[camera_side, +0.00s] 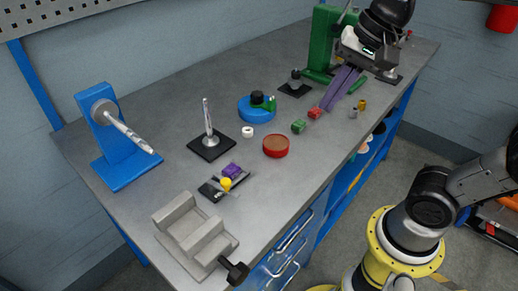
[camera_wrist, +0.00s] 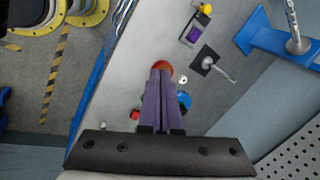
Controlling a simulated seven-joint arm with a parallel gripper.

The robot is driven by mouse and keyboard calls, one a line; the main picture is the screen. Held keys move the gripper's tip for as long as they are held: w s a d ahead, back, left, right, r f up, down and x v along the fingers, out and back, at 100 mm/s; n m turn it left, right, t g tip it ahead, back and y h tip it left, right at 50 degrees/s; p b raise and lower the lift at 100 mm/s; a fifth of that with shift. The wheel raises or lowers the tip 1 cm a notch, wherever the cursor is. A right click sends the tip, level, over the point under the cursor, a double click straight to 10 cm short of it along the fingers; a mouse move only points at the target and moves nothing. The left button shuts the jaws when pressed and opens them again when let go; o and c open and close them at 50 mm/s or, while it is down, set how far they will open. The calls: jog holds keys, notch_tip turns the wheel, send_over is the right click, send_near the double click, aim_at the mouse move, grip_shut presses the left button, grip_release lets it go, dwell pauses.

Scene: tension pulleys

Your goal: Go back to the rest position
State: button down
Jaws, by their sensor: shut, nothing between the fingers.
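My gripper (camera_side: 328,106) has long purple fingers that are shut together with nothing between them. It hangs over the far right part of the grey workbench (camera_side: 200,85), tips pointing down toward the front. In the wrist view my gripper (camera_wrist: 160,68) points up the picture, its tips overlapping a round red dish with a brown inside (camera_wrist: 163,66). In the side view the red dish (camera_side: 276,146) sits apart from the fingers, to their lower left. I cannot tell how high the tips are above the bench.
Near the fingers are a red block (camera_side: 314,112), a green block (camera_side: 299,126) and a green stand (camera_side: 321,40). A blue round base (camera_side: 257,110), a rod on a black plate (camera_side: 208,135), a blue bracket (camera_side: 108,130) and a grey vise (camera_side: 190,240) stand further left.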

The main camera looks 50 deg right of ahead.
jog(key=s+d+f+n+t+h, duration=0.1)
jog(key=s+d+f+n, duration=0.2)
jog(key=n, duration=0.9)
jog(key=s+f, duration=0.3)
jog(key=shift+s+d+f+t+h, duration=0.15)
jog(key=shift+s+d+t+h, duration=0.15)
jog(key=shift+t, duration=0.1)
